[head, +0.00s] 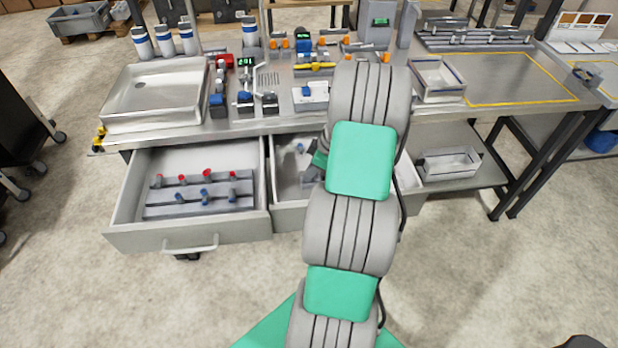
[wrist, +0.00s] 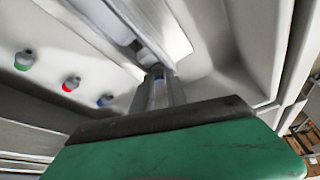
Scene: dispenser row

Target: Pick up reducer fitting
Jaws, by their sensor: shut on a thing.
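My gripper (wrist: 158,88) is low inside the middle open drawer (wrist: 205,85) in the wrist view. Its narrow fingers are shut on a small greyish-blue piece, the reducer fitting (wrist: 157,72), of which only a little shows between the fingertips. In the head view my arm hides most of the drawer, and the fitting cannot be made out there. Several small fittings with coloured rings stand in the drawer at the left of the wrist view: one green (wrist: 23,61), one red (wrist: 70,83) and one blue (wrist: 105,100).
The left drawer (head: 125,215) is open and holds rows of red and blue fittings. The drawer walls rise close around my gripper. Above is the workbench (head: 290,122) with a steel tray (head: 113,112) and a bin (head: 438,80). Open floor lies in front.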

